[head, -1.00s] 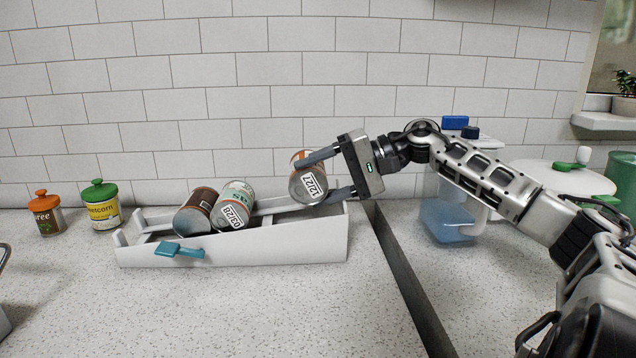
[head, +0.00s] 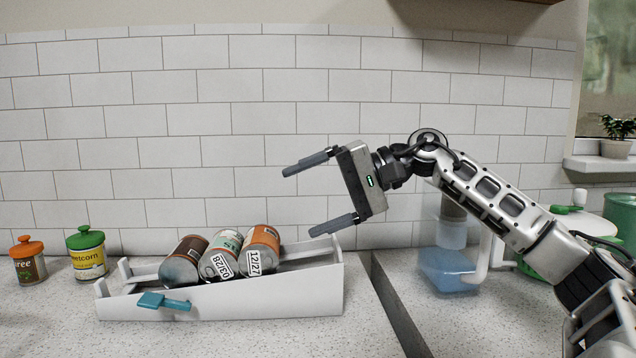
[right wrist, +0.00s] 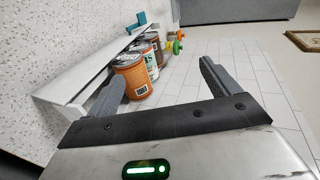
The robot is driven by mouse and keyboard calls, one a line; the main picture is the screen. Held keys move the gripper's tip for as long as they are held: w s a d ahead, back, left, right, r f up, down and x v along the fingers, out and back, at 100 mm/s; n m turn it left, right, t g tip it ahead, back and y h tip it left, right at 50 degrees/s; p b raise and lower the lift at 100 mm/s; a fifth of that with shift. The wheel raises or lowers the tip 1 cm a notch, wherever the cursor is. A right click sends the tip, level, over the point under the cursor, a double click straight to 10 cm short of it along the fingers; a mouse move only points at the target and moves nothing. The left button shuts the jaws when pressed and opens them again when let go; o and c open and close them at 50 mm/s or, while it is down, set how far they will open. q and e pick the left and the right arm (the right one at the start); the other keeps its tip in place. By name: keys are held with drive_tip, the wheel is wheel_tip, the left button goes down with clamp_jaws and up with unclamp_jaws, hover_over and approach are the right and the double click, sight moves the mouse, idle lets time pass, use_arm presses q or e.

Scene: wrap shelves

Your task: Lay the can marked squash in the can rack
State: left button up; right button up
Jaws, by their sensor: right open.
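The white can rack (head: 225,303) stands on the counter at centre left. Three cans lie tilted side by side in it. The rightmost is an orange can (head: 264,239) with "12/27" on its end; it also shows nearest in the right wrist view (right wrist: 131,76). The middle one is a pale can with green lettering (head: 226,243), its end marked "03/28". The leftmost is a brown can (head: 191,249). I cannot read "squash" on any can. My right gripper (head: 300,202) is open and empty, above and right of the orange can, apart from it. My left gripper is out of view.
A teal tab (head: 164,301) sticks out from the rack's front. An orange-lidded jar (head: 28,264) and a green-lidded sweetcorn jar (head: 87,254) stand left. A gap in the counter (head: 398,305) lies right of the rack, with a blue-based clear container (head: 447,268) beyond.

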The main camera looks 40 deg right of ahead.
drive_tip(key=s+a+r+b, duration=0.3)
drive_tip(key=s+a+r, duration=0.4)
drive_tip(key=s, duration=0.1)
drive_tip(key=shift+s+a, duration=0.15)
drive_tip(key=shift+a, duration=0.1)
